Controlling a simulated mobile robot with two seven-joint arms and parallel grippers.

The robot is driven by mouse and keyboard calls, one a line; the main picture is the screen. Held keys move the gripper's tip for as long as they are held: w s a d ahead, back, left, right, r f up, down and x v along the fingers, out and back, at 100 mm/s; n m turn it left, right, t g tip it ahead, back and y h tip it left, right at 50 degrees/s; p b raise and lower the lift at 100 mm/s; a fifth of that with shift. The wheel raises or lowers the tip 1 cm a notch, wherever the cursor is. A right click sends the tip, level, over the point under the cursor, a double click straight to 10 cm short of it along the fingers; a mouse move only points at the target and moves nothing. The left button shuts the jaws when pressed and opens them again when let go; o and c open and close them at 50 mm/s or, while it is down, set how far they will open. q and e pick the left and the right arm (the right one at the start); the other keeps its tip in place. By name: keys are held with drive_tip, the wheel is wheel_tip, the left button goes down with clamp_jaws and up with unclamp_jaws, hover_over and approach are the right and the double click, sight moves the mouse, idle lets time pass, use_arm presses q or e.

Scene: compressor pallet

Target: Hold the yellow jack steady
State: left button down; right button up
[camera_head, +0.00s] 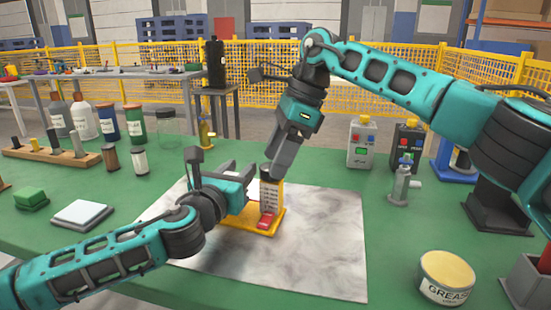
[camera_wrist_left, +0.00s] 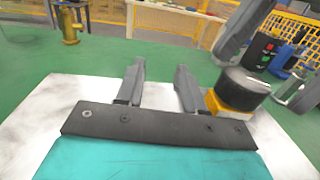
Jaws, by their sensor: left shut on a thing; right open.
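The yellow jack (camera_head: 241,218) stands on a pale marbled mat (camera_head: 325,240) at the middle of the green table. Its yellow base carries an upright cylinder with a printed label (camera_head: 270,192) and a red part (camera_head: 266,219). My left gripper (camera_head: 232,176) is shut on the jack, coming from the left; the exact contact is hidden. In the left wrist view my fingers (camera_wrist_left: 160,85) stand some way apart, and the jack's yellow part (camera_wrist_left: 230,103) under a dark round top shows just right of them. My right gripper (camera_head: 274,170) is open, pointing down just above the labelled cylinder.
A grease tin (camera_head: 446,276) stands at the front right. Bottles (camera_head: 83,117), a wooden rack (camera_head: 50,150) and a green block (camera_head: 32,198) are at the left. The mat's front is clear.

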drive_tip(key=shift+a+f, duration=0.25)
drive_tip(key=shift+f, duration=0.35)
drive_tip(key=c, duration=1.1)
